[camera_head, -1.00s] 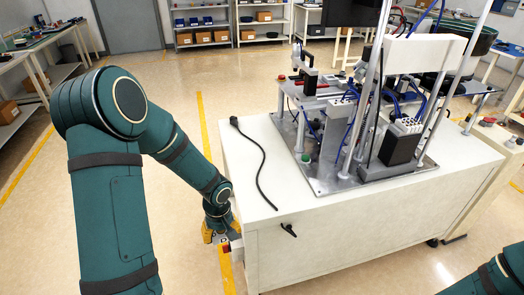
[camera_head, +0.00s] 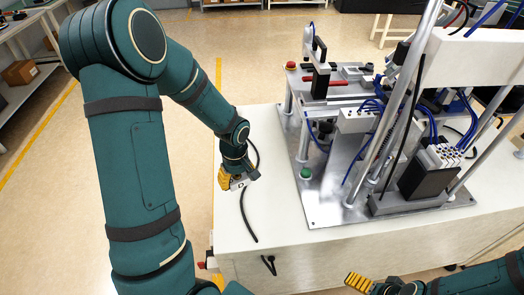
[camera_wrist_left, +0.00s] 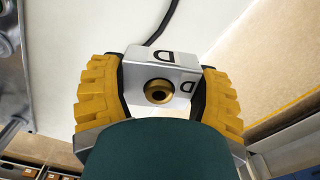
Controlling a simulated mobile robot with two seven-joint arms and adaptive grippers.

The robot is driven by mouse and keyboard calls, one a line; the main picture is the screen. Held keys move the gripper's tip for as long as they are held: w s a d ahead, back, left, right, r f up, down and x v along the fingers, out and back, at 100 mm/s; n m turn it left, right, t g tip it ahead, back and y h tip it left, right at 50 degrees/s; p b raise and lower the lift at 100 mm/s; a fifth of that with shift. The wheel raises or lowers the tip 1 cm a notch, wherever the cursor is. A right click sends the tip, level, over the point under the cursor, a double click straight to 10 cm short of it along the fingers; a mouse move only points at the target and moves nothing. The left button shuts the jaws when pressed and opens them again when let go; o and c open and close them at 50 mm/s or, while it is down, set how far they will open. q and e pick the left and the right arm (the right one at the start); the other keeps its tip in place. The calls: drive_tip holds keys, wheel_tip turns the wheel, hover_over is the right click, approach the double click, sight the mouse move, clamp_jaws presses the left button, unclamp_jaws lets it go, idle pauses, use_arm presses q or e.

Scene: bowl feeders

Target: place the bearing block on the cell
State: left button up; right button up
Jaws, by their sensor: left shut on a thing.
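The bearing block (camera_wrist_left: 160,78) is a white block with a black letter D on two faces and a brass bushing. My left gripper (camera_wrist_left: 160,85) has its yellow fingers shut on its two sides. In the head view, my left gripper (camera_head: 233,181) is over the left end of the white cabinet top, with a little of the block (camera_head: 239,184) showing. The cell (camera_head: 325,208), a metal base plate with posts, blue hoses and devices, stands to its right. My right gripper (camera_head: 360,283) shows partly at the bottom edge; its opening is unclear.
A black cable (camera_head: 246,218) lies on the cabinet top (camera_head: 275,235) beside and below my left gripper. A green button (camera_head: 305,173) and a red button (camera_head: 291,66) stand at the cell's left side. A bare strip of cabinet top lies left of the plate.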

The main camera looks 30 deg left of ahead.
use_arm(q)
drive_tip(key=shift+w+f, duration=0.15)
drive_tip(key=shift+f, duration=0.2)
drive_tip(key=b, duration=0.1)
hover_over(240, 201)
wheel_tip(240, 201, down, 5)
drive_tip(key=shift+d+f, duration=0.1)
wheel_tip(240, 201, down, 3)
drive_tip(key=shift+f+b, duration=0.15)
drive_tip(key=shift+b, duration=0.3)
drive_tip(key=shift+f, duration=0.4)
drive_tip(key=o, duration=1.3)
drive_tip(key=shift+f, duration=0.1)
drive_tip(key=shift+o, duration=0.2)
